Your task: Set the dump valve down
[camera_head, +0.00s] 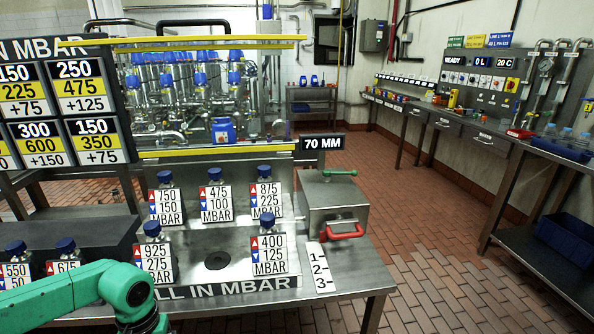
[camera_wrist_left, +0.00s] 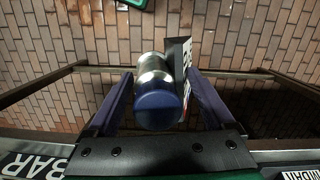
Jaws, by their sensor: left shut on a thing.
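My left gripper (camera_wrist_left: 160,103) is shut on a valve (camera_wrist_left: 156,85), a steel cylinder with a blue cap. A card with dark and white areas is on its right side, too edge-on to read. In the wrist view brick floor shows behind the valve. In the head view only the green left arm (camera_head: 95,288) shows at the lower left; the gripper and held valve are out of frame. My right gripper is in neither view.
Several blue-capped valves with number cards, such as the 400/125 one (camera_head: 269,255), stand on the steel bench (camera_head: 320,265). A dark round spot (camera_head: 218,260) among them is empty. A steel box with a red handle (camera_head: 345,232) stands at the bench's right.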

